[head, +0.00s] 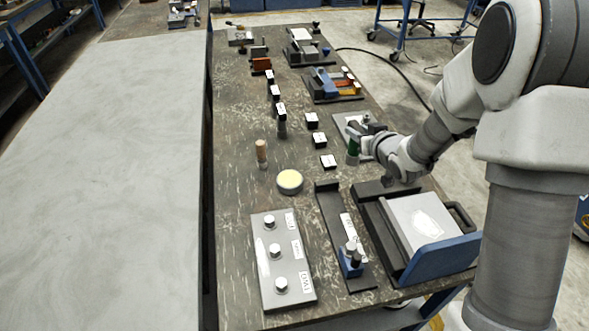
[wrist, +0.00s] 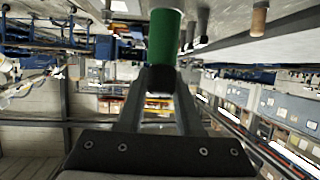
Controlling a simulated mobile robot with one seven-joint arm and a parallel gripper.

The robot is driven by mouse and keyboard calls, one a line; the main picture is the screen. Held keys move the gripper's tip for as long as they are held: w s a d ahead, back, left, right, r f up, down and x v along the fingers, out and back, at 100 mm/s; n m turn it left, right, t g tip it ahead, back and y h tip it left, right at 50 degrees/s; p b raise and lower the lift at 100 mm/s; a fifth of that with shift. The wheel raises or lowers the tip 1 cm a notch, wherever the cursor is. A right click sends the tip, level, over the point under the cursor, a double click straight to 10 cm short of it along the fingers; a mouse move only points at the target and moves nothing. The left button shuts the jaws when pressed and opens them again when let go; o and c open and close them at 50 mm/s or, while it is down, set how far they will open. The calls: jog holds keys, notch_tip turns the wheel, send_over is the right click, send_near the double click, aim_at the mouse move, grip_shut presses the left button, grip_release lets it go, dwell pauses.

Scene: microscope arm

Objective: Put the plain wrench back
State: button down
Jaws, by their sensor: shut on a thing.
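My gripper (head: 364,146) is over the right side of the dark bench in the head view. I cannot make out a wrench shape, and what lies beyond the green cylinder is hidden. A light grey plate (head: 342,122) lies on the bench beside and behind the gripper.
Several black blocks with white labels (head: 328,161) run along the bench. A wooden peg (head: 261,150), a yellow-topped round tin (head: 289,181) and a plate with several knobs (head: 265,285) stand left. A tray with a blue end plate (head: 440,259) is in front of my arm.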

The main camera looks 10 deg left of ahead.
jog(key=w+a+n+g+y+b, duration=0.3)
jog(key=w+a+n+y+b, duration=0.15)
jog(key=a+b, duration=0.55)
jog(key=w+a+f+b, duration=0.5)
jog(key=a+f+b, duration=0.3)
jog(key=a+f, duration=0.1)
jog(key=shift+a+f+h, duration=0.15)
jog(key=shift+f+h, duration=0.2)
jog(key=shift+f, duration=0.4)
jog(key=shift+f, duration=0.1)
jog(key=c, duration=0.6)
grip_release()
jog(key=shift+f, duration=0.15)
jog(key=shift+o, duration=0.2)
